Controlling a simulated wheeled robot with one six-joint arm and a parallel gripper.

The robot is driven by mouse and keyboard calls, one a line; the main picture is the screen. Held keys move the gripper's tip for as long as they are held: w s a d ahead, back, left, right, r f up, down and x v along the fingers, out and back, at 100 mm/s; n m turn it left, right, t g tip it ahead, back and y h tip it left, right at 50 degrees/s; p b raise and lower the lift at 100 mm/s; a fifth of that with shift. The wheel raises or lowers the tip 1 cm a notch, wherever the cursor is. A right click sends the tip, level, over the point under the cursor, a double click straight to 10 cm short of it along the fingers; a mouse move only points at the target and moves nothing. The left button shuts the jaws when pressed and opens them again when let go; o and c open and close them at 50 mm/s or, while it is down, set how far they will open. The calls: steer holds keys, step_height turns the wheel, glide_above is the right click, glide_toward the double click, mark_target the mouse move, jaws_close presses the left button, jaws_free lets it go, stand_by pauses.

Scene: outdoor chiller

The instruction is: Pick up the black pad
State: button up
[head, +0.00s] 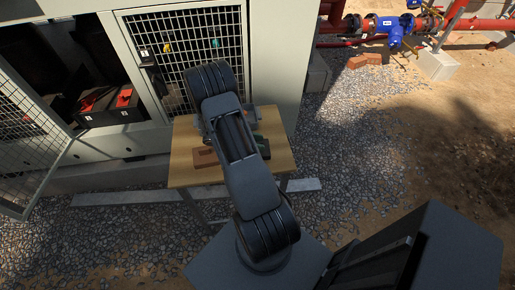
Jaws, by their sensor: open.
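A small wooden table (182,160) stands in front of the grey cabinet, with several small things on it. My arm reaches over the table and covers its middle. My gripper is hidden behind my own arm links, so its fingers cannot be made out. I cannot pick out the black pad for certain. A dark green item (262,146) shows on the table just right of my arm. A reddish-brown block (205,157) lies just left of my arm.
A grey cabinet (275,50) with a mesh door (180,45) stands behind the table. Another mesh door (28,140) hangs open at left, beside dark compartments with red-topped boxes (105,103). Red pipes with blue valves (393,27) run at the back right. Gravel (350,150) at right is clear.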

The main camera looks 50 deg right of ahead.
steer(key=shift+s+d+f, duration=0.15)
steer(key=shift+s+d, duration=0.05)
steer(key=shift+s, duration=0.05)
jaws_close()
stand_by(0.4)
